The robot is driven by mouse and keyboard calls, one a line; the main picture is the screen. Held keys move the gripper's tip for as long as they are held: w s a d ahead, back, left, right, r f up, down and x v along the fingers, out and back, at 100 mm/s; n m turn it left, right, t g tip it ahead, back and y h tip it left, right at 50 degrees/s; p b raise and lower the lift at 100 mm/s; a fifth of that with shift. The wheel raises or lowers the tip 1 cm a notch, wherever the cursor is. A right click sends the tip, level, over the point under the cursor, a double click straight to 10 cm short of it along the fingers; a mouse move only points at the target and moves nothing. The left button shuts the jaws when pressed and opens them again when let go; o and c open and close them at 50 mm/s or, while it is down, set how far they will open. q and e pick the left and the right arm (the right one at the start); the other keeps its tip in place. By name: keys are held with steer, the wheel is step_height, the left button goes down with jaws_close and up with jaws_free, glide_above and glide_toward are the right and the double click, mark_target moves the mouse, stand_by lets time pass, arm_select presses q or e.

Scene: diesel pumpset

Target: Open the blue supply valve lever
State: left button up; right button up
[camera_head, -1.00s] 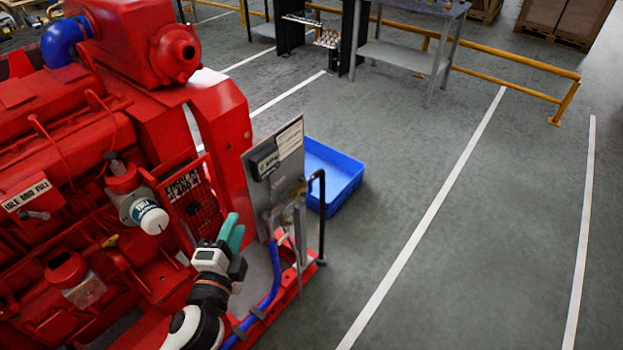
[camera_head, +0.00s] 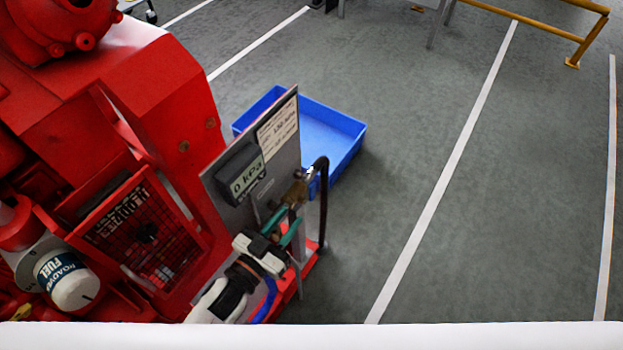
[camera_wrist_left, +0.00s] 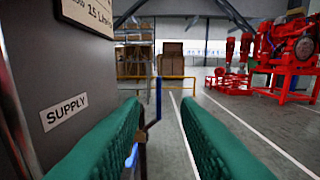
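The supply valve (camera_head: 297,192), a brass body, sits at the right edge of the grey panel (camera_head: 222,193). A small blue part, apparently its lever (camera_head: 311,173), shows beside it in the head view. In the left wrist view a thin upright blue bar (camera_wrist_left: 158,98) shows in the gap between the fingertips, with another blue bit low by the left finger. My left gripper (camera_head: 290,228) has green fingers and is just below the valve, close to the panel. Its fingers (camera_wrist_left: 160,105) are apart with a clear gap. Contact with the lever cannot be told. My right gripper is out of view.
The panel carries a SUPPLY label (camera_wrist_left: 64,112) and a kPa display (camera_head: 240,175). A dark bent pipe (camera_head: 324,205) stands right of the valve. The red engine (camera_head: 150,110) fills the left. A blue tray (camera_head: 345,160) lies behind; the floor to the right is clear.

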mark_target(310, 192)
arm_select(q)
steer(key=x, duration=0.3)
steer(key=shift+w+d+r, duration=0.15)
steer(key=shift+w+d, duration=0.05)
steer(key=shift+w, duration=0.15)
steer(key=x, duration=0.5)
steer(key=shift+w+d, duration=0.15)
steer(key=shift+w, duration=0.1)
steer(key=shift+w+d, duration=0.25)
steer(key=shift+w, duration=0.1)
jaws_close()
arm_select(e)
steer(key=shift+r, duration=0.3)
